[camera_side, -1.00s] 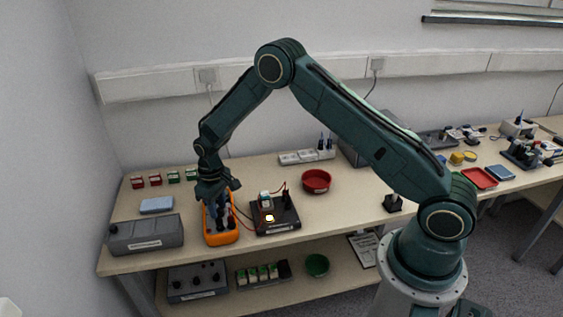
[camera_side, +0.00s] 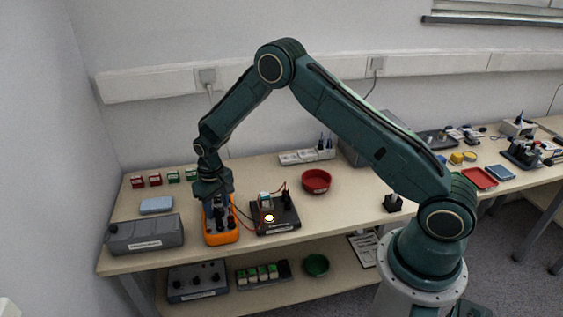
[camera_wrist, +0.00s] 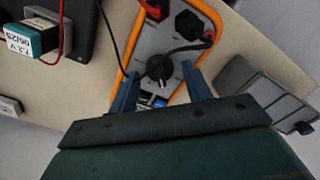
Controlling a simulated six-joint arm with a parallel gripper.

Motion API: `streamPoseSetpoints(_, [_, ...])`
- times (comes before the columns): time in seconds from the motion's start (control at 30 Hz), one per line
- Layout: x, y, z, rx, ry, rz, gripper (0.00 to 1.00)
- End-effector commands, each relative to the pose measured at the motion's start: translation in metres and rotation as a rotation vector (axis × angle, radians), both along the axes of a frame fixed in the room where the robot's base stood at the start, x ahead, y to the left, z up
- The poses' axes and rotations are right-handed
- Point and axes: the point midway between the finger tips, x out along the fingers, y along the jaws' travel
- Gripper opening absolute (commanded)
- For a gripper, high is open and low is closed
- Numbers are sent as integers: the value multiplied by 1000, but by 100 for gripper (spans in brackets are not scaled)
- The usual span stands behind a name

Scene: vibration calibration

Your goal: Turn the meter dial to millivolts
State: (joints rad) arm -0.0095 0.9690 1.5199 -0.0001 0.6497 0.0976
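The orange meter (camera_side: 222,236) lies on the bench under my gripper in the side view, its upper part hidden by the gripper. In the wrist view its grey face sits inside an orange rim (camera_wrist: 127,48). A round black dial (camera_wrist: 159,68) is on that face, with a cable or lead running past it. My gripper (camera_wrist: 160,80) has its two blue fingers spread wide, one on each side of the dial, with gaps between fingers and dial. In the side view my gripper (camera_side: 215,205) points down over the meter. The dial's setting is not readable.
A dark board (camera_side: 275,218) with a small glowing part stands just right of the meter; its labelled battery block (camera_wrist: 30,38) shows in the wrist view. A grey box (camera_side: 146,238) is close on the left. Red and black plugs (camera_wrist: 190,22) stick up from the meter.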

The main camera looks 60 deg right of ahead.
Motion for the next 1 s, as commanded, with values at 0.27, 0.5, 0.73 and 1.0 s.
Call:
streamPoseSetpoints(0.27, [-1, 0, -1, 0, 2, 1, 54])
streamPoseSetpoints(0.5, [0, 0, 6, 0, 1, 1, 54])
streamPoseSetpoints(0.73, [-1, 0, 30, 0, 0, 1, 54])
streamPoseSetpoints(1.0, [0, 0, 76, 0, -2, 1, 54])
